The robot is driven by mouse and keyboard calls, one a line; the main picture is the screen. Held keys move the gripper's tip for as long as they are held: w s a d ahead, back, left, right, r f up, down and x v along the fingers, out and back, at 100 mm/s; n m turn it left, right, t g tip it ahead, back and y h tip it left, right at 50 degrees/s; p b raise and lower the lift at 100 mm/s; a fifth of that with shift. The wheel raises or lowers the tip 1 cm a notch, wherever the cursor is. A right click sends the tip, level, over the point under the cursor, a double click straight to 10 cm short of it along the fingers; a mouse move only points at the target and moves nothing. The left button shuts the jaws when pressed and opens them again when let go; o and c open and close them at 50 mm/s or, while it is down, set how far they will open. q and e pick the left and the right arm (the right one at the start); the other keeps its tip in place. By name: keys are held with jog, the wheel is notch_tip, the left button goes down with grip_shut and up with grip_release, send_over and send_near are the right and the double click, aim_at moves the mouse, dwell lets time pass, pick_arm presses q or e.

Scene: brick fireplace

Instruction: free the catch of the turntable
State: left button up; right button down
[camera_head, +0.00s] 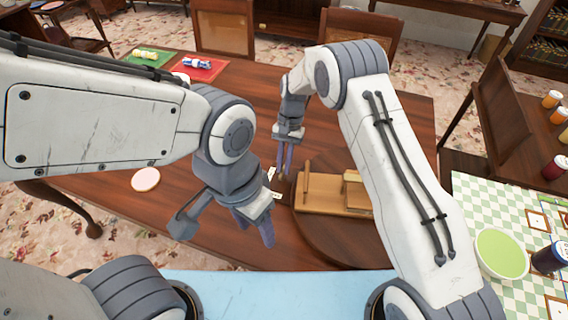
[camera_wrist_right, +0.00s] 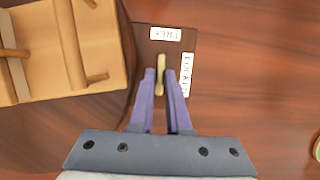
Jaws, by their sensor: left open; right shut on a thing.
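The turntable (camera_head: 325,240) is a dark round wooden disc on the table, partly hidden by my right arm. A light wooden holder (camera_head: 325,192) with upright parts stands on it; it also shows in the right wrist view (camera_wrist_right: 70,75). The catch (camera_wrist_right: 160,65) is a small pale lever on a dark plate (camera_wrist_right: 150,60) beside the turntable's edge. Two white labels lie at its top and right; their lettering is hard to read. My right gripper (camera_head: 284,160) is shut on the catch, seen between its fingertips (camera_wrist_right: 161,80). My left gripper (camera_head: 256,222) is open and empty, left of the turntable.
A pink-topped disc (camera_head: 145,179) lies at the left of the table (camera_head: 200,160). Green (camera_head: 147,58) and red (camera_head: 200,68) mats hold small items at the far left. A checked side table (camera_head: 470,215) at right bears a green bowl (camera_head: 501,254) and jars.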

dwell(0.4)
jog(key=c, duration=0.9)
grip_release()
jog(key=shift+w+r, duration=0.1)
jog(key=b+v, duration=0.1)
jog(key=v, duration=0.9)
jog(key=shift+r, duration=0.1)
